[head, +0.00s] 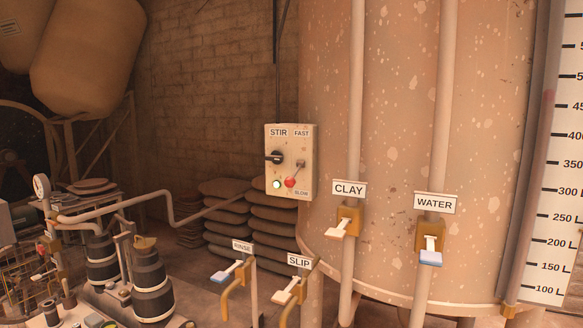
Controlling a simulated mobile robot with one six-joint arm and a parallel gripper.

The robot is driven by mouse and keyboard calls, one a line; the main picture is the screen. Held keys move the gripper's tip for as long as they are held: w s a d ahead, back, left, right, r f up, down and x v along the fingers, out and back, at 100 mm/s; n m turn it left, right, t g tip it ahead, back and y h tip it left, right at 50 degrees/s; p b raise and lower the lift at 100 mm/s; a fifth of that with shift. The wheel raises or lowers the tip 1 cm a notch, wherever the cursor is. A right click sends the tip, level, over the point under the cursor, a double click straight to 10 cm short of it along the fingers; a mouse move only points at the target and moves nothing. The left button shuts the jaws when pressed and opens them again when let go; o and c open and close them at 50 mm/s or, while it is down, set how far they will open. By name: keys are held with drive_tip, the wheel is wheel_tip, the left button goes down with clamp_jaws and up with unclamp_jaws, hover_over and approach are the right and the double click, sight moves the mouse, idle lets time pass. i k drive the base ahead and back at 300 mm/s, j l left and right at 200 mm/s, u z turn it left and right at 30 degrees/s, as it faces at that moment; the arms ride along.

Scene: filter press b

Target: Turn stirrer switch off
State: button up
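The stirrer control box (290,163) is a cream, worn panel labelled STIR, fixed beside the large tank. Its black rotary switch (274,157) is at the upper left, with the handle lying roughly horizontal. To its right is a lever with a red knob (290,183) between the FAST and SLOW labels; the knob is low, near SLOW. A small white round lamp or button (277,184) sits at the lower left and looks bright. I cannot read off a marked switch position. My gripper is not in view.
A large speckled tank (410,120) fills the right side. CLAY (345,221) and WATER (431,242) valves are on pipes before it. RINSE (227,272) and SLIP (288,290) valves stand below the box. Stacked sacks (230,215) lie behind; pumps (151,285) crowd the lower left.

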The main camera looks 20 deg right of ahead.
sight(276, 157)
drive_tip(key=i+j+z, duration=0.1)
drive_tip(key=i+j, duration=0.25)
drive_tip(key=i+j+z, duration=0.1)
drive_tip(key=i+j, duration=0.2)
drive_tip(key=j, duration=0.2)
drive_tip(key=i+j+z, duration=0.1)
drive_tip(key=i+j, duration=0.2)
drive_tip(key=j, duration=0.2)
